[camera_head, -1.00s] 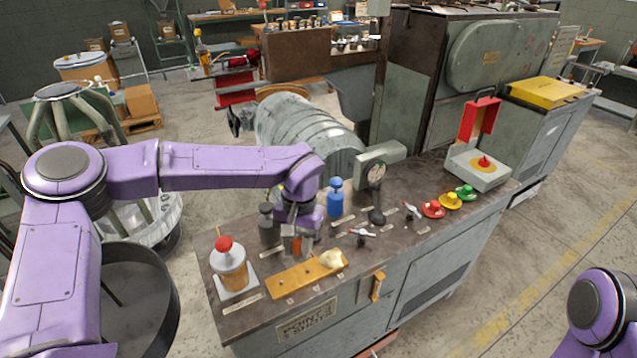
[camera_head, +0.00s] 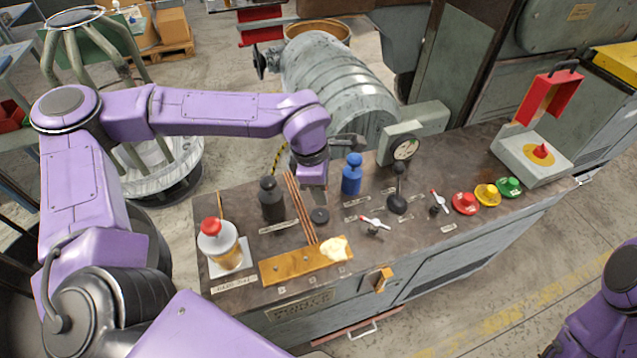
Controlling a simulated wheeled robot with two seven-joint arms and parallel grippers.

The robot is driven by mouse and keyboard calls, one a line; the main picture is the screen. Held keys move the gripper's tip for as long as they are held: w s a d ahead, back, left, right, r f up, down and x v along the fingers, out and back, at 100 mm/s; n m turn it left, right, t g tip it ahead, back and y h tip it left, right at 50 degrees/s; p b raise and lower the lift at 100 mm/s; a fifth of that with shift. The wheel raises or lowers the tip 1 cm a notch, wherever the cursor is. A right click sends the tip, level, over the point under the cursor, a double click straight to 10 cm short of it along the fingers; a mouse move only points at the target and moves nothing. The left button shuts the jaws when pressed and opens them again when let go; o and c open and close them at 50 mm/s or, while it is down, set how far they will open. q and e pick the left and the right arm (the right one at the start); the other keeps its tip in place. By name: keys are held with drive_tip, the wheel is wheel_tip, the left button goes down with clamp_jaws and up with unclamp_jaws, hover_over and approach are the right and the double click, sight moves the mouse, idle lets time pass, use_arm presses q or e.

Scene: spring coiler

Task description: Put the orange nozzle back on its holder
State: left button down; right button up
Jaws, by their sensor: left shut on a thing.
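My left gripper (camera_head: 316,188) hangs from the purple arm above the back part of the bench, behind a small dark round disc (camera_head: 319,216). Its fingertips are mostly hidden by its own body. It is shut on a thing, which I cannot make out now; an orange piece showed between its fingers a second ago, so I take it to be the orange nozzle. I cannot tell which part of the bench is the nozzle's holder. My right gripper is out of view; only part of the right arm shows at the lower right.
A blue bottle (camera_head: 352,175), black-knobbed lever (camera_head: 397,204) and gauge (camera_head: 404,149) are to the right. A red-capped jar (camera_head: 219,245) and yellow plate (camera_head: 282,267) lie in front.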

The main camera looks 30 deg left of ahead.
use_arm(q)
drive_tip(key=n, duration=0.3)
drive_tip(key=shift+s+r+n+t, duration=0.15)
drive_tip(key=shift+r+n+t, duration=0.05)
drive_tip(key=shift+n+t, duration=0.1)
drive_tip(key=n+y, duration=0.1)
drive_tip(key=n, duration=0.5)
drive_tip(key=n+y, duration=0.1)
drive_tip(key=n, duration=0.6)
drive_tip(key=w+f+n+y+p, duration=0.1)
drive_tip(key=n, duration=0.5)
drive_tip(key=shift+w+a+n, duration=0.1)
drive_tip(key=shift+a+n, duration=0.2)
drive_tip(key=shift+r+n, duration=0.1)
drive_tip(key=shift+n, duration=0.7)
drive_tip(key=shift+n+g, duration=0.4)
drive_tip(key=shift+n, duration=0.2)
drive_tip(key=shift+w+f, duration=0.25)
drive_tip(key=shift+f, duration=0.3)
drive_tip(key=shift+s+f+b, duration=0.2)
drive_tip(key=shift+f+b, duration=0.4)
drive_tip(key=shift+b, duration=0.2)
wheel_tip(320, 180, down, 4)
drive_tip(key=b, duration=0.3)
drive_tip(key=shift+w+r, duration=0.1)
drive_tip(key=shift+f, duration=0.25)
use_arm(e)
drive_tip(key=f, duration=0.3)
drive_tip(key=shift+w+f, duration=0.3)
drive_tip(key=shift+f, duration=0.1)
